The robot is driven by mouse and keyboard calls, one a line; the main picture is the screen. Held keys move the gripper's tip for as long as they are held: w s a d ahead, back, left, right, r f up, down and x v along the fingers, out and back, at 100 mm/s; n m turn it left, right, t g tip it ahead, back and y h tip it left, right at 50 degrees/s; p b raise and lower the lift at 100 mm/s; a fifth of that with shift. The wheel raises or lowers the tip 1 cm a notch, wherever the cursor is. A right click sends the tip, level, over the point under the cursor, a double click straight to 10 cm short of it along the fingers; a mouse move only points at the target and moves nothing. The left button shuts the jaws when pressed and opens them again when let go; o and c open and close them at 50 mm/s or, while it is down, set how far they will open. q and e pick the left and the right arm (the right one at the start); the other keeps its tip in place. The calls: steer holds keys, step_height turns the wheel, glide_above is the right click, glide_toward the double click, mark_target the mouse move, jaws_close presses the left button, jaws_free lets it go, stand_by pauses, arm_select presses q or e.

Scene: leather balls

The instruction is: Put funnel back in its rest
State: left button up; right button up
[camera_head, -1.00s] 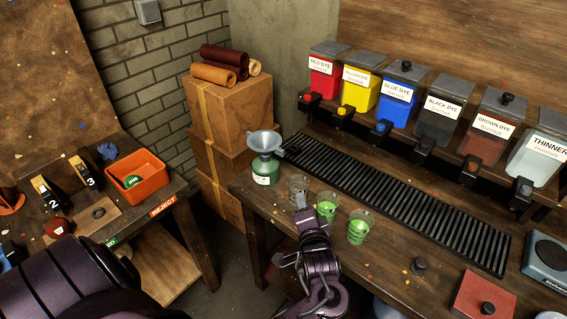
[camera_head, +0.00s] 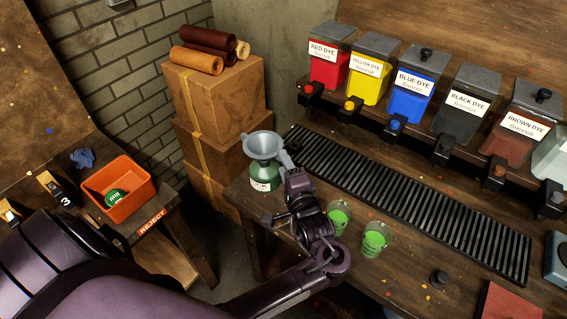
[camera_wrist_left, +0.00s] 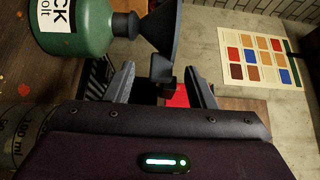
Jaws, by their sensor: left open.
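The grey funnel (camera_head: 263,145) sits in the neck of a green bottle (camera_head: 262,184) at the table's far left corner. My left gripper (camera_head: 286,162) is open right beside the funnel, on its right side. In the left wrist view the funnel (camera_wrist_left: 168,35) lies across the top, its spout toward the green bottle (camera_wrist_left: 75,28). A small tab on the funnel's rim lies between the two open fingers of my left gripper (camera_wrist_left: 163,85); I cannot tell if they touch it. I cannot make out the funnel's rest. My right gripper is out of view.
Two cups of green liquid (camera_head: 375,239) (camera_head: 339,216) stand right of my left wrist. A clear measuring cup (camera_wrist_left: 20,130) is close below the gripper. A black slatted grate (camera_head: 400,190) and a row of dye tanks (camera_head: 408,95) lie behind. Stacked boxes (camera_head: 215,95) stand left.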

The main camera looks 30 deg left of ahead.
mark_target(277, 141)
arm_select(q)
steer(key=x, duration=0.2)
steer(key=p+x, duration=0.1)
steer(key=shift+w+a+r, duration=0.15)
steer(key=shift+a+r, duration=0.1)
steer(key=shift+r, duration=0.05)
steer(key=shift+x, duration=1)
steer(key=shift+w+a+f, duration=0.15)
steer(key=shift+a+f, duration=0.05)
steer(key=shift+f, duration=0.05)
jaws_close()
steer(key=shift+r, duration=0.15)
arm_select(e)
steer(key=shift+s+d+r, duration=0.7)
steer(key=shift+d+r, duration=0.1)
